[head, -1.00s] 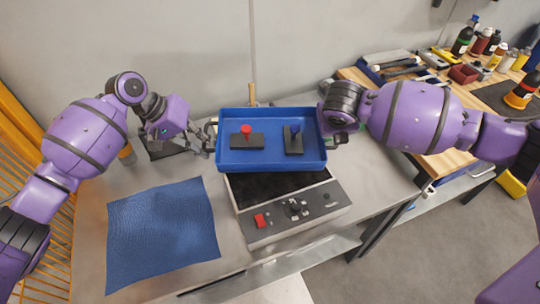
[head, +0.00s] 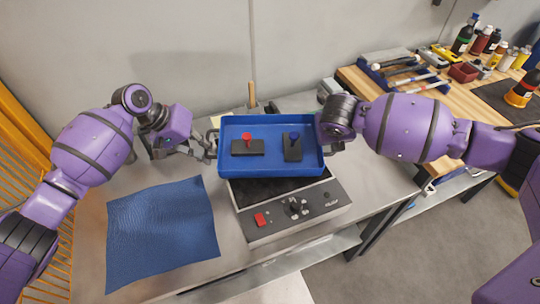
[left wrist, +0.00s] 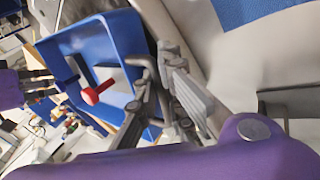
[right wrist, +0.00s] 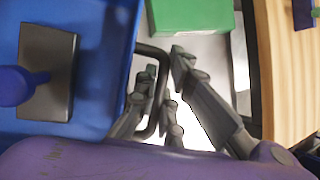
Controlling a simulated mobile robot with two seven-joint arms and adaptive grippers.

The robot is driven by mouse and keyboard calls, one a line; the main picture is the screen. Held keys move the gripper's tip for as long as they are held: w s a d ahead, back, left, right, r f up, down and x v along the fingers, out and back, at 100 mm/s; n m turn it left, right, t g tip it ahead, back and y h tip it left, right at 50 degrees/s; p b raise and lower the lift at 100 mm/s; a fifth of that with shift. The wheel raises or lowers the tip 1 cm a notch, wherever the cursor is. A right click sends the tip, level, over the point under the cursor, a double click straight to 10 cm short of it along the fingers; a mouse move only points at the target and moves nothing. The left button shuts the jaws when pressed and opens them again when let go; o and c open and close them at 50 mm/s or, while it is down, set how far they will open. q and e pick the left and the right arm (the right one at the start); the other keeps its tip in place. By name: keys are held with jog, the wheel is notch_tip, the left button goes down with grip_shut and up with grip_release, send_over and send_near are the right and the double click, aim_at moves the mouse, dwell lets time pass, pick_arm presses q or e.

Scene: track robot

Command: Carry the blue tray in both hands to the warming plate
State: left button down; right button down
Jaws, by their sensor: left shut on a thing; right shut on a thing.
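The blue tray (head: 270,167) is held level between my two grippers, over the back part of the warming plate (head: 290,203). Inside it are a dark block with a red knob (head: 247,147) on the left and one with a blue knob (head: 293,148) on the right. My left gripper (head: 207,148) is shut on the tray's left handle; the handle also shows in the left wrist view (left wrist: 143,78). My right gripper is shut on the right handle, seen in the right wrist view (right wrist: 158,100). The tray hides most of the plate's dark top.
A blue cloth (head: 162,235) lies on the bench left of the plate. A green box (right wrist: 190,16) shows beyond the right handle. A wooden table (head: 455,95) with tools and several bottles stands at the right. An orange rack (head: 40,225) is at far left.

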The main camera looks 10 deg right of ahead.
pick_arm(q)
jog(key=shift+d+f, duration=0.1)
jog(key=shift+f, duration=0.1)
pick_arm(e)
jog(key=shift+a+f, duration=0.1)
jog(key=shift+f, duration=0.15)
pick_arm(q)
jog(key=c, duration=1.9)
grip_release()
jog(key=shift+f, duration=0.1)
pick_arm(e)
jog(key=c, duration=1.9)
grip_release()
jog(key=shift+f, duration=0.1)
pick_arm(q)
jog(key=shift+o, duration=0.2)
pick_arm(e)
jog(key=shift+o, duration=0.2)
jog(key=shift+s, duration=0.1)
jog(key=v, duration=1)
jog(key=shift+s+a+r, duration=0.1)
jog(key=shift+s+r, duration=0.05)
jog(key=shift+r, duration=0.2)
jog(key=shift+s+a+r, duration=0.1)
jog(key=shift+s+r, duration=0.25)
jog(key=shift+r, duration=0.1)
pick_arm(q)
jog(key=v, duration=0.8)
jog(key=shift+s+f, duration=0.1)
